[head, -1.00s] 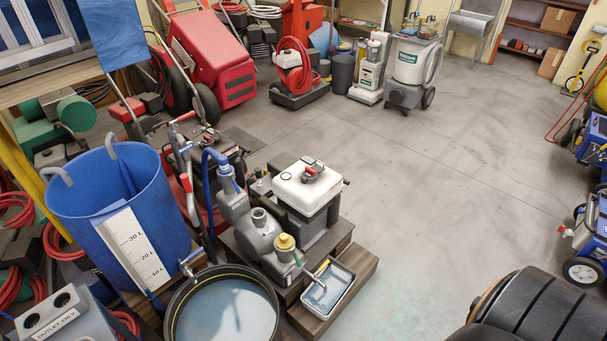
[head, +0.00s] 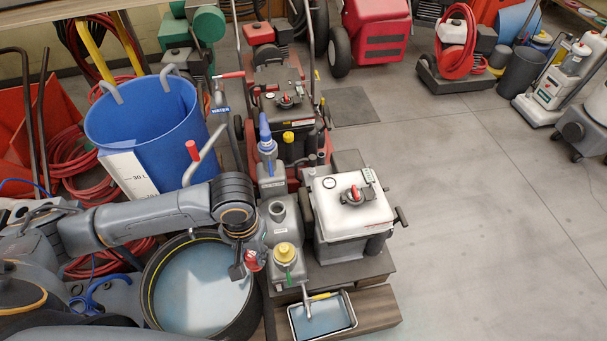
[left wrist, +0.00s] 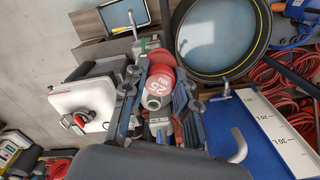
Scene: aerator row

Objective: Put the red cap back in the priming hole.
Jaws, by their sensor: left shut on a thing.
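The red cap (head: 253,260) is held between the fingers of my left gripper (head: 244,262). In the left wrist view the cap (left wrist: 160,85) fills the gap between the two fingers of my left gripper (left wrist: 158,92) and shows pale printing. The grey pump (head: 278,231) stands on a wooden base. Its open round neck, the priming hole (head: 278,209), shows uncovered, up and right of the cap in the head view. The hole's grey ring (left wrist: 153,102) lies beside the cap in the left wrist view. The cap is apart from the hole. My right gripper is out of view.
A yellow cap (head: 285,252) sits on the pump near the hole. A black tub of water (head: 155,300) lies below my left arm. A blue barrel (head: 150,125) stands behind. A white-topped engine (head: 345,200) stands right of the pump, with a small tray (head: 292,318) in front.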

